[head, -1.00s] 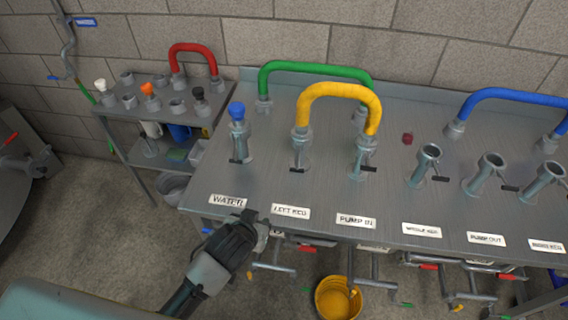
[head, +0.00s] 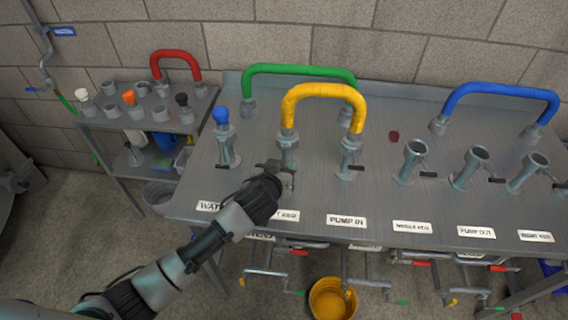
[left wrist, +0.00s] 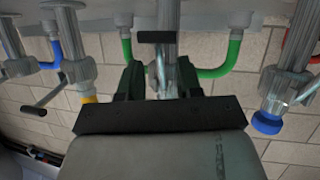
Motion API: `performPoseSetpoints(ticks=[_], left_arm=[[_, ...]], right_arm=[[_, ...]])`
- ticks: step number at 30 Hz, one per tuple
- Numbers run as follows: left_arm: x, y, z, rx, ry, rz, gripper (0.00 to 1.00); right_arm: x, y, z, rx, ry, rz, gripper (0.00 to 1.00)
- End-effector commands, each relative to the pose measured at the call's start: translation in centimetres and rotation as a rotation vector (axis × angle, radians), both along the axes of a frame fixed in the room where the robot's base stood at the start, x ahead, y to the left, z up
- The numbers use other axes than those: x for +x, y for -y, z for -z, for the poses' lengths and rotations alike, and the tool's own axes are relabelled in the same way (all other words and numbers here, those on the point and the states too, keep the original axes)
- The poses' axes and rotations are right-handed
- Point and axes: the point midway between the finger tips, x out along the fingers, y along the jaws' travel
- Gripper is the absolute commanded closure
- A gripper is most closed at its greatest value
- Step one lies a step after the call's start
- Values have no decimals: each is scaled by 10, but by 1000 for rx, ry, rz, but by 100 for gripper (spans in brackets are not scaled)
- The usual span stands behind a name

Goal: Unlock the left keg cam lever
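The left keg fitting (head: 287,150) is a grey upright post with one end of the yellow hose (head: 330,91) on top. My left gripper (head: 278,172) is at the lower front of this post and hides most of its cam lever in the head view. In the left wrist view the two dark fingers (left wrist: 160,80) are apart, with the left keg post (left wrist: 165,50) between or just beyond them. The lever's black grip (left wrist: 155,37) lies crosswise just past the fingertips; I cannot tell whether they touch it. My right gripper is not in view.
The water fitting with a blue cap (head: 221,115) stands close on the left. The pump in fitting (head: 350,152) holds the hose's other end on the right. A green hose (head: 298,69) arches behind. A yellow bucket (head: 331,300) is on the floor below the table.

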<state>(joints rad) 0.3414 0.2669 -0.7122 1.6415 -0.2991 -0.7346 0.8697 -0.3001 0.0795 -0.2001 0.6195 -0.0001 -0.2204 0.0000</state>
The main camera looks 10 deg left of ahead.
Motion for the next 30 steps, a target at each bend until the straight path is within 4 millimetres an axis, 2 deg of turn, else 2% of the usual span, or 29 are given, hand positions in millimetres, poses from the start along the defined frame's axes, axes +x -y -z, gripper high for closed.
performPoseSetpoints(ticks=[6,17,20,24,30], left_arm=[[20,4,8,1,0,-1,65],[23,5,10,0,0,0,65],[23,5,10,0,-1,0,77],[23,5,10,1,-1,-1,98],[23,5,10,1,-1,-1,100]], right_arm=[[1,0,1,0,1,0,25],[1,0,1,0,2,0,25],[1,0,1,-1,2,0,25],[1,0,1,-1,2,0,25],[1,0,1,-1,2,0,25]])
